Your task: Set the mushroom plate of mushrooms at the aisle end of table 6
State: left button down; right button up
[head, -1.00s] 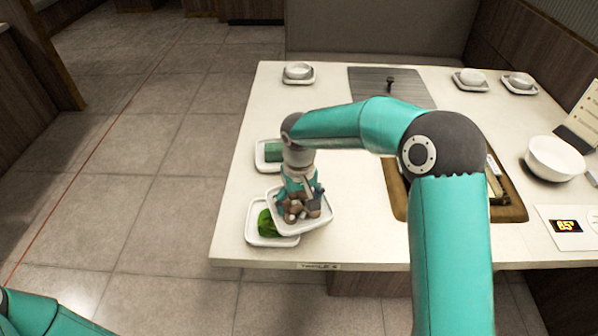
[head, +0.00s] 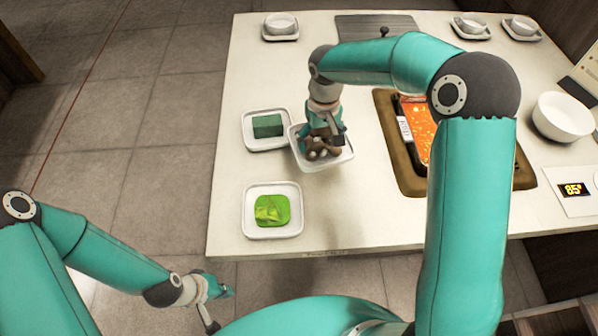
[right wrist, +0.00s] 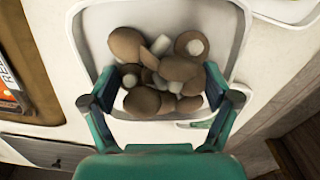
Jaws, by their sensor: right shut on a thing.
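The mushroom plate (head: 340,160), a white square dish with brown and pale mushrooms (head: 318,150), is at my right gripper (head: 325,138). The right gripper is shut on this plate from above, with its fingers beside the mushrooms. In the right wrist view the plate (right wrist: 85,45) and mushrooms (right wrist: 165,75) lie between and beyond the fingers (right wrist: 172,88). I cannot tell whether the plate touches the table (head: 370,225). Its left edge overlaps the dark green block's plate in the head view. My left gripper (head: 219,309) looks open and empty, off the table's near left corner.
A plate with a dark green block (head: 268,125) and a plate with bright green leaves (head: 272,210) stand along the table's left side. A brown-rimmed pot well with red broth (head: 418,120) is right of the plate. A white bowl (head: 563,116) stands further right. The front middle is clear.

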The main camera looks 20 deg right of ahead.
jog(key=shift+s+d+r, duration=0.15)
jog(key=shift+d+r, duration=0.05)
jog(key=shift+d, duration=0.2)
jog(key=shift+m, duration=0.7)
jog(key=s+r+b, duration=0.1)
jog(key=r+b, duration=0.1)
jog(key=s+d+r+b, duration=0.1)
jog(key=s+r, duration=0.1)
jog(key=s+d+r+b, duration=0.1)
jog(key=s+r+b, duration=0.1)
jog(key=shift+s+r+b, duration=0.15)
jog(key=shift+b, duration=0.15)
notch_tip(320, 180, up, 6)
jog(key=m+b, duration=0.1)
jog(key=b, duration=0.3)
send_over(357, 208)
notch_tip(357, 208, down, 20)
jog(key=b, duration=0.4)
jog(key=o, duration=1.2)
jog(key=shift+o, duration=0.2)
